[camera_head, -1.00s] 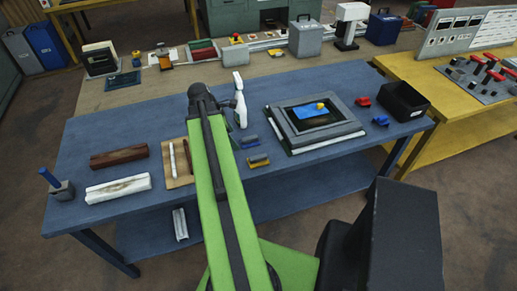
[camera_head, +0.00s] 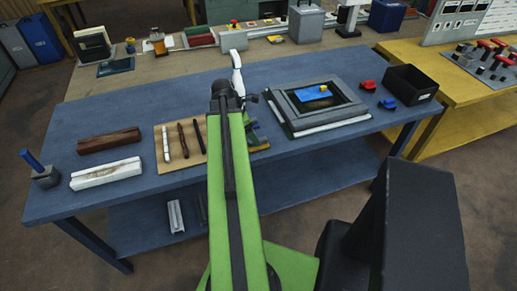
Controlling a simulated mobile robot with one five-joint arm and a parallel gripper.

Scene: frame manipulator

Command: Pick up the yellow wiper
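A small wiper with a yellowish edge (camera_head: 258,147), which I take to be the yellow wiper, lies on the blue bench just right of my green arm. The arm partly hides it. A similar bluish wiper (camera_head: 250,125) lies behind it, also partly hidden. My gripper (camera_head: 238,97) is at the far end of the arm, dark and small, seen from behind, beyond both wipers in the picture. Its fingers cannot be made out, so I cannot tell whether it is open or shut.
A grey frame (camera_head: 349,113) holding a blue piece with a yellow knob (camera_head: 323,87) is to the right. A tan board (camera_head: 165,143) with three slim tools lies to the left. A black bin (camera_head: 411,84) stands far right.

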